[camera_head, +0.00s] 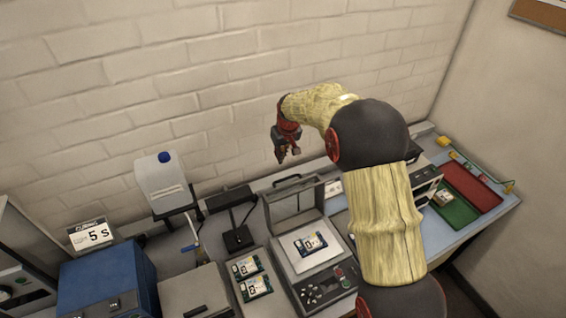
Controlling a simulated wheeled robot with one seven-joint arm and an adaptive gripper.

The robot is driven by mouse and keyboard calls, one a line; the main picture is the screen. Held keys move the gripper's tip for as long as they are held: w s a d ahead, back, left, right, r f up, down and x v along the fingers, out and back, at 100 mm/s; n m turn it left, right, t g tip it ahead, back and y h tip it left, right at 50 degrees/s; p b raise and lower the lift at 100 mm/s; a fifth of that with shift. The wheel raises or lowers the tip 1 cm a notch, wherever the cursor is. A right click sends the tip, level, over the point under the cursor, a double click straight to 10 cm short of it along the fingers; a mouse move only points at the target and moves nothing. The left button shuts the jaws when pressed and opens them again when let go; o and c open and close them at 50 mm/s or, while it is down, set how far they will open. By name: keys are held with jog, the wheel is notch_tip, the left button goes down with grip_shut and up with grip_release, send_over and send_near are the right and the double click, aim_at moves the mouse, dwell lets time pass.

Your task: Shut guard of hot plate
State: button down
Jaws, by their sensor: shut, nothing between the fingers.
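The hot plate (309,253) is a grey box on the bench, with a control panel of buttons at its front. Its guard (296,201) stands raised at the back, a framed lid with a handle on its top edge. A white and dark board (309,244) lies on the plate surface. My gripper (281,158) is shut and empty, in the air just above and behind the raised guard, pointing down. I cannot tell whether it touches the guard.
A black stand (237,236), a jug (161,181) and a blue box (105,284) stand further left. Red (470,186) and green (451,212) trays are at the right. A brick wall closes the back.

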notch_tip(320, 180, down, 8)
jog(key=p, duration=0.3)
jog(key=shift+s+d+r, duration=0.15)
jog(key=shift+s+d, duration=0.05)
jog(key=shift+s, duration=0.05)
jog(key=shift+s, duration=0.1)
jog(key=shift+b, duration=0.35)
